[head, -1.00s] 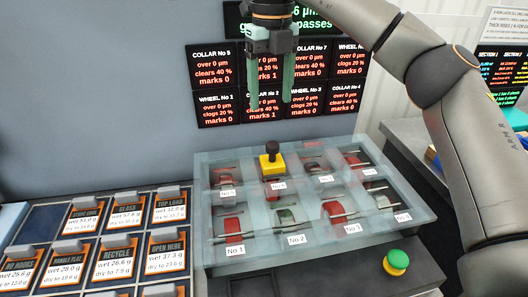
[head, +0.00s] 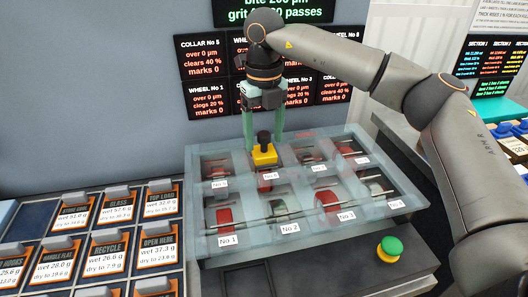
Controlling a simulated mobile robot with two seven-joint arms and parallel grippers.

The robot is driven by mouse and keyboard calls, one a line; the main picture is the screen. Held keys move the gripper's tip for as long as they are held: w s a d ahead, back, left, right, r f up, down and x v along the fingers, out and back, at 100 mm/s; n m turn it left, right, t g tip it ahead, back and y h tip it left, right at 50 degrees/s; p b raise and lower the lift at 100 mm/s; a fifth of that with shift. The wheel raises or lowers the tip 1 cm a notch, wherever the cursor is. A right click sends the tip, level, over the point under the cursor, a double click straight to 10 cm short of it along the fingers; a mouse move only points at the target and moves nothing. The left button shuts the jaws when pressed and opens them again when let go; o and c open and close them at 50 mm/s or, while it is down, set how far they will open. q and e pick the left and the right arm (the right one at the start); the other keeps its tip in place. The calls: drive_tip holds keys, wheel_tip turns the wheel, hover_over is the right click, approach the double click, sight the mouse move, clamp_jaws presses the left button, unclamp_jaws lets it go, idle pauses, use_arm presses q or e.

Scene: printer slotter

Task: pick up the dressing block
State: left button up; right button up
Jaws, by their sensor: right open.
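The dressing block (head: 264,157) is a yellow block with a dark round knob on top. It sits upright in the back part of the translucent slotted tray (head: 328,226), over a red piece. My right gripper (head: 264,139) points down from above with its two pale green fingers apart. The fingertips are at about knob height, one on each side of the knob in the picture. Whether they touch it or stand slightly behind it I cannot tell. My left gripper is out of view.
Red and grey-green pieces lie in the tray's numbered compartments, with thin rods. A green button on a yellow base (head: 390,249) stands front right. Labelled slots (head: 110,241) fill the left. Display panels (head: 205,93) hang on the wall behind.

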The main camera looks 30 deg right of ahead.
clamp_jaws()
idle(0.5)
drive_tip(key=shift+r, duration=0.1)
idle(0.8)
